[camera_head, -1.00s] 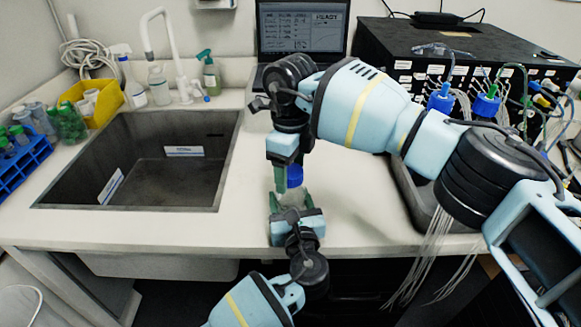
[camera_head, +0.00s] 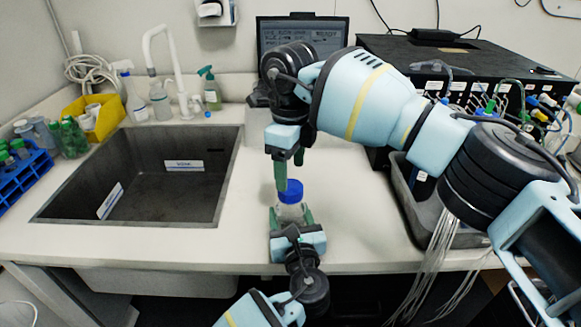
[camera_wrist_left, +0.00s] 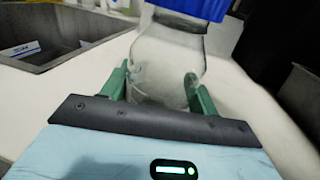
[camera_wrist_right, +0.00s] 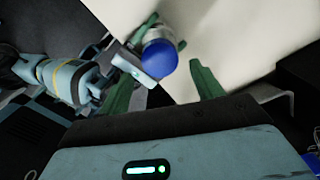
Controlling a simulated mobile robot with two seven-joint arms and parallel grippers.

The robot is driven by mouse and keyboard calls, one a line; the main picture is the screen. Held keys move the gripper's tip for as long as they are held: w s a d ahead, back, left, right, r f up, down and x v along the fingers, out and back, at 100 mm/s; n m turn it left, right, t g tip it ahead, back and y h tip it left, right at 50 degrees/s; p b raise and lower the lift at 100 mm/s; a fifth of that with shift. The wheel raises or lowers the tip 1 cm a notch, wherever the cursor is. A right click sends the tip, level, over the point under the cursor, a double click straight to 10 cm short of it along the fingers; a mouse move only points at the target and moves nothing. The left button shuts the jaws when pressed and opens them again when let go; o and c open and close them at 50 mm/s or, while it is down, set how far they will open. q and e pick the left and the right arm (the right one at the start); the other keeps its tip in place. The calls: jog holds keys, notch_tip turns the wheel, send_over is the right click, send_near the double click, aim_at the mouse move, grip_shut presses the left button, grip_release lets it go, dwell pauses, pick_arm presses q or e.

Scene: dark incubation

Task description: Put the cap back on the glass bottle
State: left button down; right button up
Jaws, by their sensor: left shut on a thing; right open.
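The glass bottle (camera_head: 291,211) stands upright near the counter's front edge, with the blue cap (camera_head: 291,190) sitting on its mouth. The bottle also shows in the left wrist view (camera_wrist_left: 165,62), and the cap shows in the right wrist view (camera_wrist_right: 160,63). My left gripper (camera_head: 292,222) is shut on the bottle's body, one green finger on each side. My right gripper (camera_head: 289,177) is open and empty, its fingers just above and beside the cap. In the right wrist view the cap lies beyond and between the open fingers (camera_wrist_right: 160,85). Whether the cap is screwed tight cannot be told.
A dark sink (camera_head: 145,175) lies to the left. A grey tray (camera_head: 425,215) and a black box (camera_head: 450,65) are at the right. The counter (camera_head: 345,215) between is mostly clear.

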aim_at(290, 186)
notch_tip(290, 186, up, 3)
jog(key=shift+r, duration=0.15)
jog(key=shift+f, duration=4.1)
jog(key=c, duration=1)
jog(key=o, duration=1.2)
jog(key=shift+c, duration=0.2)
jog(key=shift+r, duration=0.15)
notch_tip(290, 186, up, 12)
